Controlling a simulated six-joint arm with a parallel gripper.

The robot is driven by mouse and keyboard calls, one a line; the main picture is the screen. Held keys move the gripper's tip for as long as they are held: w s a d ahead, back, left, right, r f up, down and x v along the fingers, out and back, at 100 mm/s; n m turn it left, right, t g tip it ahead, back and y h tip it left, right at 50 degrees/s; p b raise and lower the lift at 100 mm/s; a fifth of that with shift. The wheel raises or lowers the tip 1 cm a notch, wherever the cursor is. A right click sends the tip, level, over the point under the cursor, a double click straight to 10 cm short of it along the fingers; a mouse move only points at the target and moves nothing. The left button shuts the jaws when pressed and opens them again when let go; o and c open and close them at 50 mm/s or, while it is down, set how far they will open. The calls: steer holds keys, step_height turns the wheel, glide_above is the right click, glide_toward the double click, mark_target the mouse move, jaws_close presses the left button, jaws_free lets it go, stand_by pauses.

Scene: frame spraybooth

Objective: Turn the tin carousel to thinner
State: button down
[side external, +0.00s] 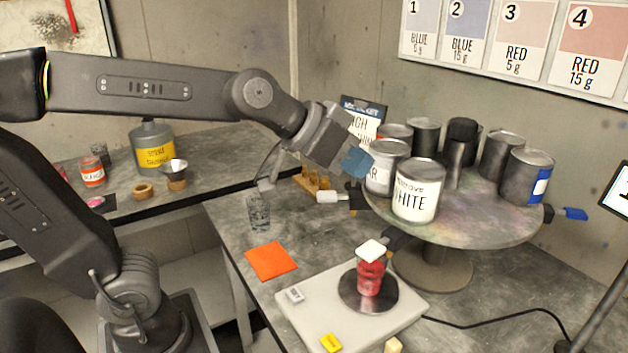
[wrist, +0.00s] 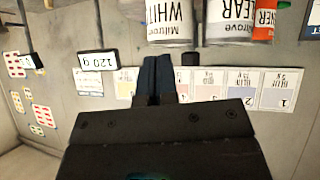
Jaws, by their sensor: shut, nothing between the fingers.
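The tin carousel (side external: 450,229) is a round, paint-stained turntable on a pedestal, carrying several tins. The WHITE tin (side external: 417,192) faces the camera, with the CLEAR tin (side external: 384,170) left of it, partly hidden. In the wrist view, upside down, are the WHITE tin (wrist: 169,20), the CLEAR tin (wrist: 231,20) and an orange-labelled tin (wrist: 264,20) whose cut-off label ends in "NER". My gripper (side external: 356,161) is shut and empty beside the CLEAR tin; contact cannot be told.
A red cup (side external: 370,277) stands on the scale (side external: 352,312) under the front handle. A glass (side external: 259,212) and an orange square (side external: 271,262) lie left of it. A screen (side external: 616,190) stands at right. A bottle (side external: 153,146) and funnel are on the back bench.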

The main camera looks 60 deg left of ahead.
steer(key=s+a+f+g+y, duration=0.2)
steer(key=s+a+f+g, duration=0.4)
steer(key=a, duration=0.2)
steer(key=w+a+r+m+g+h, duration=0.1)
steer(key=w+a+m+g+h, duration=0.15)
steer(key=w+a, duration=0.5)
steer(key=w+a+m+g+h, duration=0.1)
steer(key=w+a+m+h, duration=0.25)
steer(key=a, duration=0.75)
steer(key=s+d+f, duration=0.1)
steer(key=d+f, duration=0.6)
steer(key=d, duration=0.2)
steer(key=shift+f, duration=0.35)
steer(key=shift+s+d+t, duration=0.1)
steer(key=shift+t, duration=0.15)
